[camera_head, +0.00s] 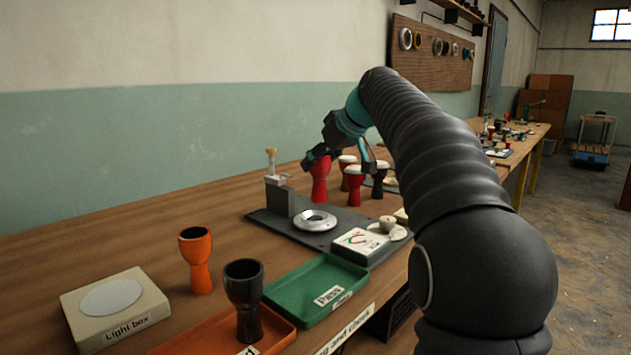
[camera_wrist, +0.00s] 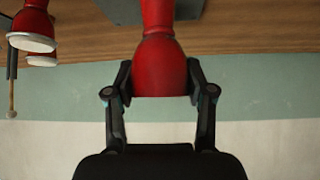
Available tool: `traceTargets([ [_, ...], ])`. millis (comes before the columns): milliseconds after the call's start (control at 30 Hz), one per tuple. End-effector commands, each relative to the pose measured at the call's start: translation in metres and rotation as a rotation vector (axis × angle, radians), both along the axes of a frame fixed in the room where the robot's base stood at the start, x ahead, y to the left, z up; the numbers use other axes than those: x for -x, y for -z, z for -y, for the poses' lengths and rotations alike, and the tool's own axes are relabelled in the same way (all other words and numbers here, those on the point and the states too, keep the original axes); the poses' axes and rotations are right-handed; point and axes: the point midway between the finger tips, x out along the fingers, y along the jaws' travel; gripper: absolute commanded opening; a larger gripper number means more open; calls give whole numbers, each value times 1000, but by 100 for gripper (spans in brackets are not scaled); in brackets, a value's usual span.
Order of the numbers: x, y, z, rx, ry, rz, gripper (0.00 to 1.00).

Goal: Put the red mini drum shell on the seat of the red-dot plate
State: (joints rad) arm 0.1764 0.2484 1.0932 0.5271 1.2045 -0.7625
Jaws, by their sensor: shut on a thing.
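The red mini drum shell (camera_head: 319,182) is a plain red goblet shape, upright with its bowl uppermost. My gripper (camera_head: 323,160) is shut on its bowl, and the wrist view shows the fingers (camera_wrist: 160,82) on both sides of the red shell (camera_wrist: 160,45). The shell's foot is behind the dark plate in the head view; I cannot tell its height above the table. A silver ring seat (camera_head: 315,221) lies empty on the dark plate (camera_head: 283,227), in front of and below the shell. I cannot make out a red dot on it.
Red drums with white heads (camera_head: 354,188) stand right of the held shell. A grey block with a wooden-handled tool (camera_head: 279,195) rises at the plate's left. An orange goblet (camera_head: 197,262), a black goblet (camera_head: 244,290), a green tray (camera_head: 300,285) and a light box (camera_head: 115,305) are nearer.

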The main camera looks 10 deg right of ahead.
Motion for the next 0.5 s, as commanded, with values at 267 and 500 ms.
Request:
traceTargets([
  [267,-8,19,-9,-1,1,-2,13],
  [500,-7,46,-9,0,1,0,13],
])
